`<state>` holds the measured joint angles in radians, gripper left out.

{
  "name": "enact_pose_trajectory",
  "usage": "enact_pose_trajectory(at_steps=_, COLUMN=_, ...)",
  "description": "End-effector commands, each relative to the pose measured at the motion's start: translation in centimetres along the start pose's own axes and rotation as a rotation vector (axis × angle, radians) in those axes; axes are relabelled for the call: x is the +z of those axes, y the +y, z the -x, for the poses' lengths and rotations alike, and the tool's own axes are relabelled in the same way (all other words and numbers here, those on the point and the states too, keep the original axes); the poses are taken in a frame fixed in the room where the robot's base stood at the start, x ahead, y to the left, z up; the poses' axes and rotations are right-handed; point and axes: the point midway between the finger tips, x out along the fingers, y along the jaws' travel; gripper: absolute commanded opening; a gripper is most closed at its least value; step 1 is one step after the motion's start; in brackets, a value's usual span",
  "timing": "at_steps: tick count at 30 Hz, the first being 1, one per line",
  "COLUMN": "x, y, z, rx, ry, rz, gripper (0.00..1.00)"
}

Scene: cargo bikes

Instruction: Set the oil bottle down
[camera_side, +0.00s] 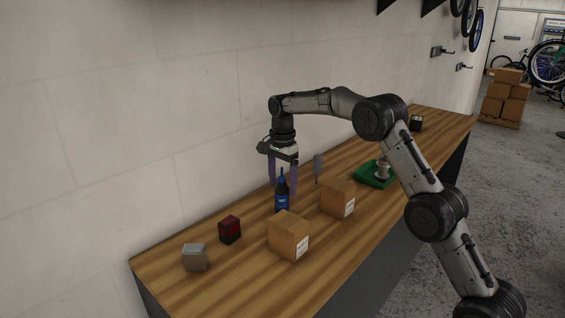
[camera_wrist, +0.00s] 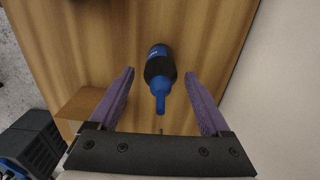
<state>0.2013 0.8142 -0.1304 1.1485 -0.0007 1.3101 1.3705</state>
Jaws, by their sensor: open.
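The oil bottle (camera_side: 281,199) is dark with a blue label and a blue nozzle. It stands upright on the wooden bench, behind a cardboard box in the side view. In the wrist view the bottle (camera_wrist: 160,70) is seen from above, with its nozzle toward the space between the fingers. My gripper (camera_side: 283,188) points down over the bottle in the side view. In the wrist view my gripper (camera_wrist: 163,88) has its two purple fingers spread wide, with a visible gap on each side of the bottle. The jaws are open and hold nothing.
Two cardboard boxes (camera_side: 289,236) (camera_side: 338,198) stand close in front of the bottle. A red-and-black block (camera_side: 230,229) and a grey block (camera_side: 195,257) are to the left. A green tray (camera_side: 371,178) lies to the right. The wall runs behind the bench (camera_side: 330,260).

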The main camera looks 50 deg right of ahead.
Motion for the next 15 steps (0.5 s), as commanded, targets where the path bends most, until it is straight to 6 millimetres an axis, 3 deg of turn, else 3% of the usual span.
enact_pose_trajectory(at_steps=9, x=0.0, y=-0.1, z=6.8, rx=-0.005, ry=0.001, rz=0.000, gripper=0.81)
enact_pose_trajectory(at_steps=15, x=0.0, y=-0.1, z=8.9, rx=-0.002, ry=0.001, rz=0.000, gripper=0.81)
